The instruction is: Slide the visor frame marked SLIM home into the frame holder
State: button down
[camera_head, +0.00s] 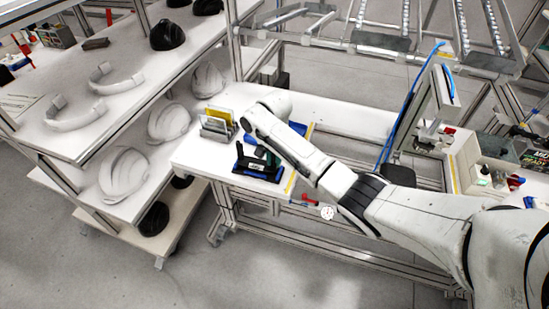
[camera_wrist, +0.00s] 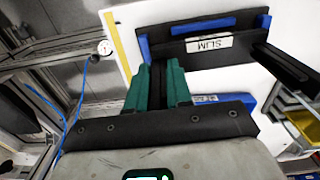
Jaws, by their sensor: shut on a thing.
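The black visor frame (camera_wrist: 182,49) carries a white SLIM label, upside down in the wrist view. It lies between the blue end pieces of the dark frame holder (camera_wrist: 143,48). My gripper (camera_wrist: 165,78) has teal fingers closed on a dark upright part that appears to belong to this frame. The fingers hide where that part joins it. In the head view the black holder (camera_head: 243,165) stands near the front edge of the white bench, and my gripper (camera_head: 262,152) is over it. How deep the frame sits cannot be told.
A rack (camera_head: 215,133) with yellow and grey plates stands just left of the holder. Helmet shells (camera_head: 123,174) fill the shelves on the left. A small round dial (camera_head: 327,212) and red piece (camera_head: 310,200) are by the bench's front edge.

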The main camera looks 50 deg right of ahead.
jog(key=shift+f+b, duration=0.65)
jog(key=shift+f, duration=0.45)
jog(key=c, duration=0.9)
grip_release()
jog(key=shift+c, duration=0.2)
notch_tip(320, 180, up, 11)
jog(key=shift+f+b, duration=0.15)
jog(key=shift+b, duration=0.35)
